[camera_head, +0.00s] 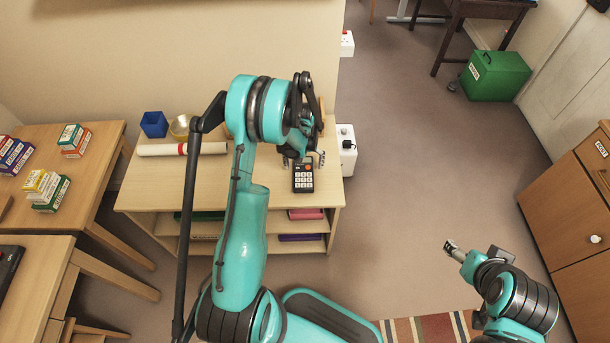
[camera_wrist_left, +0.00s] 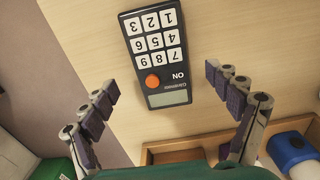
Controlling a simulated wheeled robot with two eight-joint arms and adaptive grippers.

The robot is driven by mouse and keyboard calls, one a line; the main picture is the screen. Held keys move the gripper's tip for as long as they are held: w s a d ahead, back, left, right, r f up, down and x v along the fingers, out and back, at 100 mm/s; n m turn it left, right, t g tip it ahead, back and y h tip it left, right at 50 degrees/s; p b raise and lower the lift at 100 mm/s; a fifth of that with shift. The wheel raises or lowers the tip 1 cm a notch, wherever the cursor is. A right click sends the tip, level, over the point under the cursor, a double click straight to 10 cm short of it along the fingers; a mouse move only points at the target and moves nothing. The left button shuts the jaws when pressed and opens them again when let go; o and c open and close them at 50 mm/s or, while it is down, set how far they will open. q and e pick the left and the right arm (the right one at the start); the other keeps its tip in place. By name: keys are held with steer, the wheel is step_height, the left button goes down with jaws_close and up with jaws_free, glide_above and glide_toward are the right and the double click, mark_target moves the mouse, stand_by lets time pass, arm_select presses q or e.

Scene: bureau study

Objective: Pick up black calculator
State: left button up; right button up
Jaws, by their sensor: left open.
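A black calculator (camera_head: 303,178) with white keys and an orange button lies flat near the front right of the low wooden shelf unit's top (camera_head: 160,197). My left gripper (camera_head: 303,160) is over the shelf top, just behind the calculator. In the left wrist view, the calculator (camera_wrist_left: 150,52) lies beyond the spread fingers, with its grey display end closest to the gripper. The left gripper (camera_wrist_left: 163,85) is open and empty there, and its fingers do not touch the calculator. My right gripper (camera_head: 452,248) is over the floor at the right, far from the calculator; its jaws are unclear.
A blue cup (camera_head: 154,124), a bowl (camera_head: 181,126) and a white roll (camera_head: 165,149) are on the left of the shelf top. Tables with small boxes (camera_head: 75,140) stand at the left. A green box (camera_head: 495,76) sits at the back right. The middle floor is clear.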

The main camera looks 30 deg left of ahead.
mark_target(304, 172)
arm_select(q)
step_height(304, 172, down, 4)
steer(key=shift+f+b, duration=0.1)
steer(key=shift+b, duration=0.75)
steer(key=shift+c, duration=0.9)
steer(key=c, duration=1.2)
